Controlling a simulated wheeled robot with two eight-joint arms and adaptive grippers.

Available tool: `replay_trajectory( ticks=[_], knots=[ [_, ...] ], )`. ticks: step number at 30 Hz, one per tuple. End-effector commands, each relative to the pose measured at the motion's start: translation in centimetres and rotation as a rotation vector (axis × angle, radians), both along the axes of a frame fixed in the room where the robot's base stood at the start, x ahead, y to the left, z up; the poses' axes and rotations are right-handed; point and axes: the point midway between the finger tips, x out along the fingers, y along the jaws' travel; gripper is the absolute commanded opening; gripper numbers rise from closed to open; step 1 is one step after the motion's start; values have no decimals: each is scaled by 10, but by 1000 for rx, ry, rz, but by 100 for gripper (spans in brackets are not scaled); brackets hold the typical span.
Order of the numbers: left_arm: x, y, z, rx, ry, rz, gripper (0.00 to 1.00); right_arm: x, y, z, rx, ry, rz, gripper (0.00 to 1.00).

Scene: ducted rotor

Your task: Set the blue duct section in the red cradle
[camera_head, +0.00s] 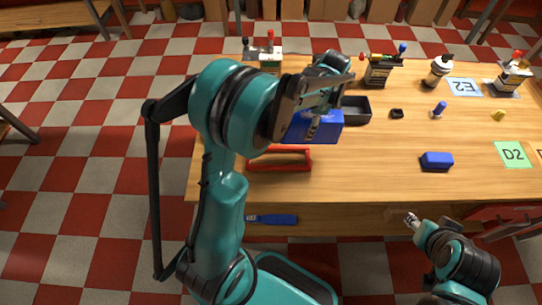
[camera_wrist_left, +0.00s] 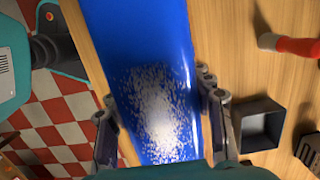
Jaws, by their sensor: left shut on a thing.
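The blue duct section (camera_head: 328,128) is in my left gripper (camera_head: 314,118), above the table and behind the red cradle (camera_head: 292,161). In the left wrist view the duct section (camera_wrist_left: 145,40) fills the space between the two fingers (camera_wrist_left: 163,125), with a pale speckled patch on its surface. The cradle is an open red frame on the table near its front edge. My left arm hides part of the duct section and the cradle's left side. My right gripper (camera_head: 411,220) is low at the table's front edge, apart from the task's objects; its jaws are too small to read.
A dark open tray (camera_head: 357,111) stands right of the duct section. A small blue block (camera_head: 437,160) and a blue peg (camera_head: 439,109) lie farther right. Bottles and small devices line the back. A green D2 card (camera_head: 514,154) lies at right. The front middle is clear.

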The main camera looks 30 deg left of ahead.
Motion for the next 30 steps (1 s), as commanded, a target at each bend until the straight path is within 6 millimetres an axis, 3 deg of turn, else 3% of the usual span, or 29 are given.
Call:
replay_trajectory(
  ticks=[6,13,19,27,30],
  knots=[
    [-37,37,-35,0,-1,6,18,0,0,-20,0,0,0,40],
    [-67,68,-60,-1,-1,4,18,0,0,-33,0,0,0,40],
    [-75,75,-68,-1,-1,2,18,0,0,-37,0,0,0,40],
    [-75,75,-105,0,0,2,18,0,0,-55,0,0,0,40],
    [-75,75,-105,0,0,2,18,0,0,-54,0,0,0,40]
  ],
)
